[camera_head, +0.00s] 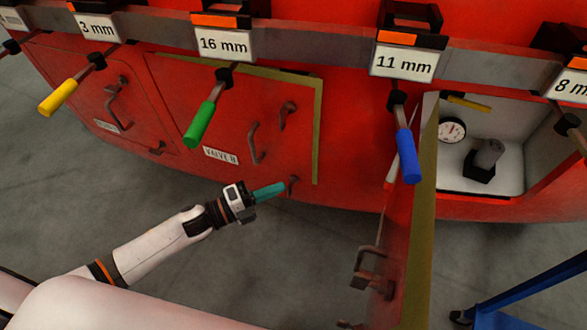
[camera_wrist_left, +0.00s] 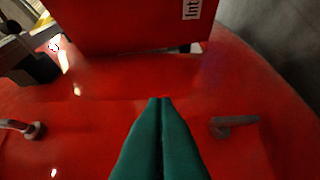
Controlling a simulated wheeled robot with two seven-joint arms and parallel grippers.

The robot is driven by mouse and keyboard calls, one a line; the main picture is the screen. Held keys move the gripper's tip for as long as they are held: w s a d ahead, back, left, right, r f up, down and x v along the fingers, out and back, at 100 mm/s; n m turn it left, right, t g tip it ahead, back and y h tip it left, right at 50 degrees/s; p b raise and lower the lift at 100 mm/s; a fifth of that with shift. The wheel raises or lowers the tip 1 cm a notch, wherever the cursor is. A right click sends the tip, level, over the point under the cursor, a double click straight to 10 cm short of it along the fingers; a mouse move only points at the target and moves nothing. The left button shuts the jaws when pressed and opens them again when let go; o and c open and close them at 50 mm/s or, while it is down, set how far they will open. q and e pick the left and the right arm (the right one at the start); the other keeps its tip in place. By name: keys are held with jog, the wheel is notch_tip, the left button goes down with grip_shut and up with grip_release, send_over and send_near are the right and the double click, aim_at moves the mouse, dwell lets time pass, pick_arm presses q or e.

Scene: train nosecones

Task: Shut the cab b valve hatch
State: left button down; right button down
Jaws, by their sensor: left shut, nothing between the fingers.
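The middle hatch (camera_head: 228,115), with a label that seems to read "VALVE H", stands slightly ajar on the red nosecone; its yellowish edge shows along the top and right. Farther right, another hatch door (camera_head: 410,225) is swung wide open toward me. Its white compartment (camera_head: 510,130) holds a gauge and a dark valve. I cannot tell from the labels which is cab b's. My left gripper (camera_head: 284,186) is shut and empty, its teal fingers by the lower right corner of the middle hatch. They also show in the wrist view (camera_wrist_left: 160,100), before red surface. My right gripper is not in view.
Tools with yellow (camera_head: 58,97), green (camera_head: 199,124) and blue (camera_head: 408,156) handles hang from a grey rail (camera_head: 290,45) with size labels. A closed-looking hatch (camera_head: 85,85) is at the left. A blue frame (camera_head: 525,295) stands at lower right. Grey floor lies below.

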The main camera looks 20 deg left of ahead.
pick_arm(q)
jog(key=w+d, duration=0.1)
jog(key=w, duration=0.1)
jog(key=w+d, duration=0.1)
jog(key=w, duration=0.1)
jog(key=w+d, duration=0.1)
jog(key=w, duration=0.1)
jog(key=shift+w+d+r+p, duration=0.1)
jog(key=shift+r+p, duration=0.15)
jog(key=shift+p, duration=0.1)
